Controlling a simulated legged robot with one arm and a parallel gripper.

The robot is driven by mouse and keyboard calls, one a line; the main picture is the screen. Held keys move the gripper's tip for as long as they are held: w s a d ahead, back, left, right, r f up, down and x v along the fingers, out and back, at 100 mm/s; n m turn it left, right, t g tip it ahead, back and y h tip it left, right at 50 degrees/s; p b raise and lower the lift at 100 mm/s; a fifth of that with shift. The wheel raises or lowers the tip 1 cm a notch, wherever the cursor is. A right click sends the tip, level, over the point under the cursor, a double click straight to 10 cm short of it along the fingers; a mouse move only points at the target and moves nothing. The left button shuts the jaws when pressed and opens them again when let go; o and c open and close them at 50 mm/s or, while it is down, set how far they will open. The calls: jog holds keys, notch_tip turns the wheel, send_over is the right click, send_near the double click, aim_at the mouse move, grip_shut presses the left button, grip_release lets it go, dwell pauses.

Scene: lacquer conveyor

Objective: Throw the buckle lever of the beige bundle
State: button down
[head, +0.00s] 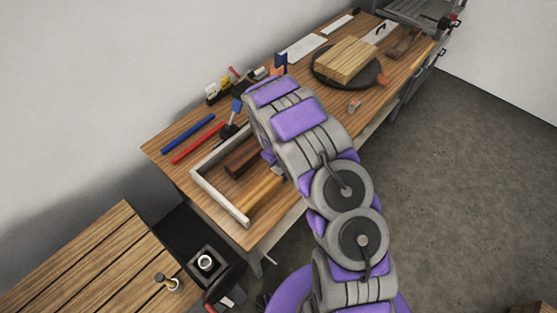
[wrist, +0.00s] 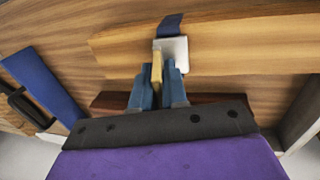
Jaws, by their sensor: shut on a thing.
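The beige bundle (wrist: 235,48) is pale wood lying across the wrist view. A dark blue strap (wrist: 170,24) crosses it and meets a light grey buckle plate (wrist: 176,48). A narrow yellowish buckle lever (wrist: 157,66) stands up at the plate's near left side. My gripper (wrist: 158,76) has blue fingers, one on each side of the lever, shut on it. In the head view the bundle (head: 264,193) lies in a pale-walled tray, partly hidden by my arm, which also hides most of the gripper.
A dark brown block (head: 243,158) lies in the tray (head: 220,193) beside the bundle. A stack of pale boards (head: 347,59) sits on a dark round plate (head: 325,77). Blue (head: 188,134) and red (head: 197,143) rods lie at the bench's left. Open floor (head: 460,180) is at the right.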

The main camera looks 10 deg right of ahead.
jog(key=shift+s+f+b, duration=0.1)
jog(key=shift+f+b, duration=0.05)
jog(key=shift+b, duration=0.55)
jog(key=t+h+b, duration=0.1)
jog(key=b, duration=0.2)
jog(key=h+b, duration=0.1)
jog(key=b, duration=0.2)
jog(key=shift+s+a+f+t+h, duration=0.2)
jog(key=shift+a+f+t+h, duration=0.1)
jog(key=shift+a+f+t, duration=0.1)
jog(key=b, duration=0.2)
jog(key=t+h+b, duration=0.1)
jog(key=b, duration=0.1)
jog(key=shift+s+a, duration=0.2)
jog(key=shift+a, duration=0.05)
jog(key=shift+t+h+b, duration=0.3)
jog(key=shift+h+b, duration=0.1)
jog(key=shift+b, duration=0.4)
jog(key=shift+a, duration=0.1)
jog(key=shift+r, duration=0.1)
jog(key=c, duration=1.2)
grip_release()
jog(key=shift+c, duration=0.2)
